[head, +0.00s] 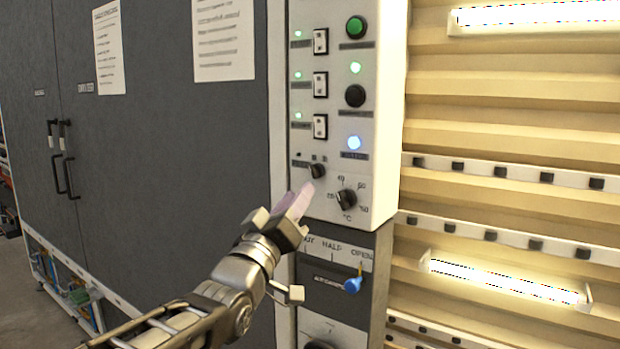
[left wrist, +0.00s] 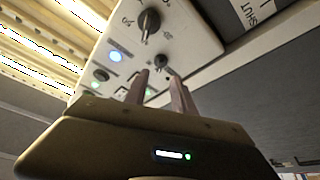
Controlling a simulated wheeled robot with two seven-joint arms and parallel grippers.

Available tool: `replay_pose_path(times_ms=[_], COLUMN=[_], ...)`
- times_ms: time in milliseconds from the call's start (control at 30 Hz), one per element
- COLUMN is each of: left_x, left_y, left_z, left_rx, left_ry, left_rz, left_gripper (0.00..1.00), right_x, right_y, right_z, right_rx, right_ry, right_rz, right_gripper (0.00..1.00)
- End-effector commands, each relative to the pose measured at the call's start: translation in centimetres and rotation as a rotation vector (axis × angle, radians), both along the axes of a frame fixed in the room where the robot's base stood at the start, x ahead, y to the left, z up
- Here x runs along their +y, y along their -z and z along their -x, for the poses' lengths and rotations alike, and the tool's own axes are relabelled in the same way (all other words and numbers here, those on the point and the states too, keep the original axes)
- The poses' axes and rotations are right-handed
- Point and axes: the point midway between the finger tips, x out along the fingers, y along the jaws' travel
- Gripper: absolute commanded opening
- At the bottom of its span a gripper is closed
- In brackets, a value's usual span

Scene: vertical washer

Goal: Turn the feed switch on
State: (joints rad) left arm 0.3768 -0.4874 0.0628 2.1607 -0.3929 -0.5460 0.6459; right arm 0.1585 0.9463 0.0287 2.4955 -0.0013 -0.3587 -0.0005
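A light control panel (head: 386,100) carries several rocker switches, lit indicators, buttons and two dark knobs. The labels are too small to read, so I cannot tell for certain which control is the feed switch. A small black selector knob (head: 316,171) sits low on the panel; it also shows in the left wrist view (left wrist: 161,61). My left gripper (head: 300,200) is just below and left of this knob in the head view. In the left wrist view its two fingers (left wrist: 162,88) are apart with nothing between them, pointing toward the small knob. My right gripper is not in view.
A larger temperature knob (head: 346,199) is close by, at lower right of the small knob. Below the panel are a blue-tipped lever (head: 353,285) and a dark plate. Grey cabinet doors (head: 170,150) stand left; ribbed wall with lamps (head: 510,280) stands right.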

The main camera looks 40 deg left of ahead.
Motion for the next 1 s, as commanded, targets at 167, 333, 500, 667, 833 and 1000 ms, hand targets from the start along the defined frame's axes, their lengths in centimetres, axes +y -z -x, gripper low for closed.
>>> replay_pose_path(times_ms=[167, 333, 500, 667, 833, 1000], left_x=[0.6, 1.1, 1.4, 1.5, 1.5, 1.5], left_y=[-1.0, -1.9, -2.3, -2.4, -2.3, -2.3], left_z=[-2.2, -4.7, -6.2, -6.4, -6.4, -6.4], left_rx=[0.001, 0.002, 0.000, -0.001, -0.001, -0.001], left_ry=[0.000, -0.001, 0.000, -0.001, -0.001, -0.001], left_rz=[0.000, 0.001, 0.000, 0.000, -0.001, -0.001], left_gripper=[0.31, 0.31, 0.31, 0.31, 0.29, 0.15], right_x=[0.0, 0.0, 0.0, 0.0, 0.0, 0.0], right_y=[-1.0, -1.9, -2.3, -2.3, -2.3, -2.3], right_z=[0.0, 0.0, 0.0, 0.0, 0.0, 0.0], right_rx=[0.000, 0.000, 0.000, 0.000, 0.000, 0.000], right_ry=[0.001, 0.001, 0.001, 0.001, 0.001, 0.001], right_rz=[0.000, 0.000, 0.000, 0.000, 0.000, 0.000], right_gripper=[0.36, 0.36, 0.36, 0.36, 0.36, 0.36])
